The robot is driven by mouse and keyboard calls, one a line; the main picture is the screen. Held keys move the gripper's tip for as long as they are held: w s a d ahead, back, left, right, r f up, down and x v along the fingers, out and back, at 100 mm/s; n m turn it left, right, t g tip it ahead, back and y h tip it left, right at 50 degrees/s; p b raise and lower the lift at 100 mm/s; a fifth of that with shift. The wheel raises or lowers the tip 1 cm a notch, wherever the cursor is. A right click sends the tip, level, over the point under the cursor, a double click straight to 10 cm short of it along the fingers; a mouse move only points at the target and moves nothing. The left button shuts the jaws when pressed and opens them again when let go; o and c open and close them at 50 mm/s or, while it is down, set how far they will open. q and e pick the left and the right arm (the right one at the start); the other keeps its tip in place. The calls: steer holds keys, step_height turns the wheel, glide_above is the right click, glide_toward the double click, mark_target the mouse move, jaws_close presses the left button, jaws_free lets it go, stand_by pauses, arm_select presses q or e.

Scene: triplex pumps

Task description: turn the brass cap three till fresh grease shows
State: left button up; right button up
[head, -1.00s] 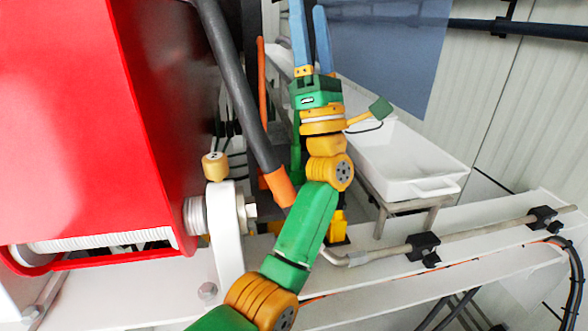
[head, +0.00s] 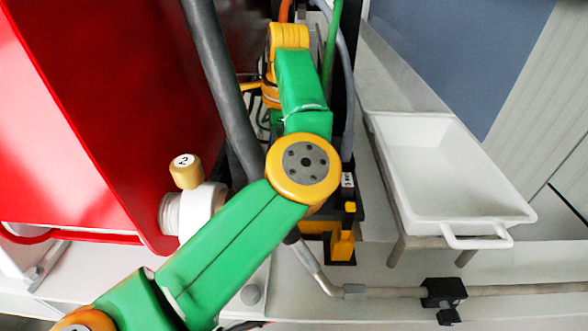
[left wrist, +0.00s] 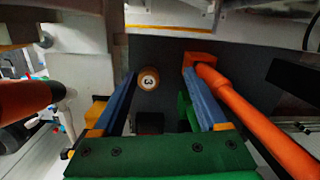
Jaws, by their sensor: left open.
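The brass cap marked 3 (left wrist: 148,80) shows in the left wrist view, its round face toward the camera. My left gripper (left wrist: 161,74) is open, with its two blue fingers pointing toward the cap. The cap appears in the gap between the fingers, nearer the left finger. I cannot tell how far ahead of the fingertips it is. No grease can be made out on it. In the head view, another brass cap, marked 2 (head: 185,171), stands on a white fitting beside the red housing.
An orange bar (left wrist: 240,108) runs close along the right finger, and another orange rod (left wrist: 28,100) is at the left. In the head view, a dark grey pipe (head: 222,85) slants beside my arm, and a white tray (head: 450,165) stands at right.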

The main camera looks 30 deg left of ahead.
arm_select(q)
steer(key=shift+w+d+r+h, duration=0.1)
steer(key=shift+w+d+h, duration=0.2)
steer(key=shift+d+h, duration=0.5)
steer(key=f, duration=0.1)
steer(key=d+f, duration=0.1)
steer(key=f, duration=0.1)
steer(key=f+b, duration=0.1)
steer(key=shift+s+d+f, duration=0.15)
steer(key=shift+s+f, duration=0.05)
steer(key=shift+s, duration=0.2)
steer(key=shift+s+f+p, duration=0.1)
steer(key=shift+f+p, duration=0.25)
steer(key=shift+f, duration=0.7)
jaws_close()
steer(key=shift+m, duration=0.5)
